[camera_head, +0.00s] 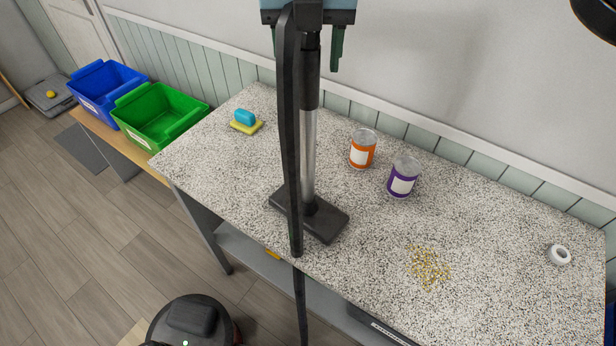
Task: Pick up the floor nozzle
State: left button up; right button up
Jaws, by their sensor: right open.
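The dark floor nozzle (327,222) stands flat on the speckled counter, left of its middle. Its upright tube (308,150) is silver below and black above, and runs to the top edge of the view. My right gripper (310,58) is at the top, with two dark green fingers spread wide on either side of the black upper tube. I cannot tell whether it touches the tube. A long black hose (291,130) hangs in front of the tube and partly hides it, the nozzle and one finger. My left gripper is not in view.
An orange can (363,149) and a purple can (403,178) stand right of the nozzle. Kibble (428,265) lies scattered, and a white roll (559,254) sits far right. Sponges (245,122) lie left. Blue (105,84) and green (158,117) bins stand beyond the counter.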

jog(key=shift+f, duration=0.35)
jog(key=shift+c, duration=0.5)
jog(key=c, duration=0.9)
jog(key=shift+r, duration=0.15)
jog(key=shift+c, duration=0.7)
